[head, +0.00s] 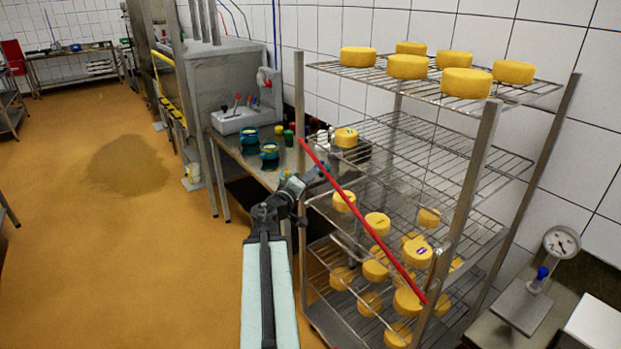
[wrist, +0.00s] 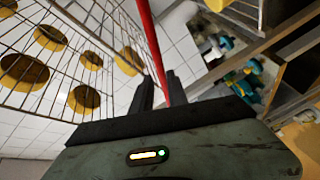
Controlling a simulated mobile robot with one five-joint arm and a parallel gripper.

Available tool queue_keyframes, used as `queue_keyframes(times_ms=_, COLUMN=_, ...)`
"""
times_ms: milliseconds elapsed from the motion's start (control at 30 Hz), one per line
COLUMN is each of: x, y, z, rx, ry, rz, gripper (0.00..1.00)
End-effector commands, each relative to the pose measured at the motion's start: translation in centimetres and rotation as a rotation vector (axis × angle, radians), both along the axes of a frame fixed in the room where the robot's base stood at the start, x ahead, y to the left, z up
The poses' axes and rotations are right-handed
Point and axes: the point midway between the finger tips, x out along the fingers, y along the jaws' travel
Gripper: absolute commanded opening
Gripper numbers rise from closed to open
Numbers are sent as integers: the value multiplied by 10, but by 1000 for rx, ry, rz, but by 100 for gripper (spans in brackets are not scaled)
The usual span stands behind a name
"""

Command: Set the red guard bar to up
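The red guard bar (head: 372,232) runs slanted across the front of the wire rack (head: 487,125). Its upper left end is by the left post and its lower right end by the right post. My gripper (head: 318,172) is close to the bar's upper left part in the head view. In the wrist view, the bar (wrist: 153,45) runs down between the two dark fingers of my gripper (wrist: 160,92). The fingers are apart, with a narrow gap beside the bar on the left. Whether the right finger touches the bar is unclear.
Yellow cheeses (head: 407,66) stand on the rack's shelves, several behind the bar. A bench (head: 237,158) with blue-green items (head: 270,150) is just beyond my gripper. A dial gauge stand (head: 540,290) is at the right. The floor (head: 130,250) at left is clear.

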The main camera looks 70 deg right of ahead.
Motion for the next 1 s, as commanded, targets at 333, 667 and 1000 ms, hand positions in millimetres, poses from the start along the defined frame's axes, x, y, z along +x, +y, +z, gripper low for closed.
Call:
queue_keyframes(times_ms=333, x=-29, y=0, z=-24, rx=344, ry=742, rz=-85, gripper=0)
queue_keyframes(times_ms=667, x=9, y=17, z=-23, rx=815, ry=1323, rz=153, gripper=0)
queue_keyframes(times_ms=1000, x=48, y=29, z=-4, rx=811, ry=1317, rz=222, gripper=0)
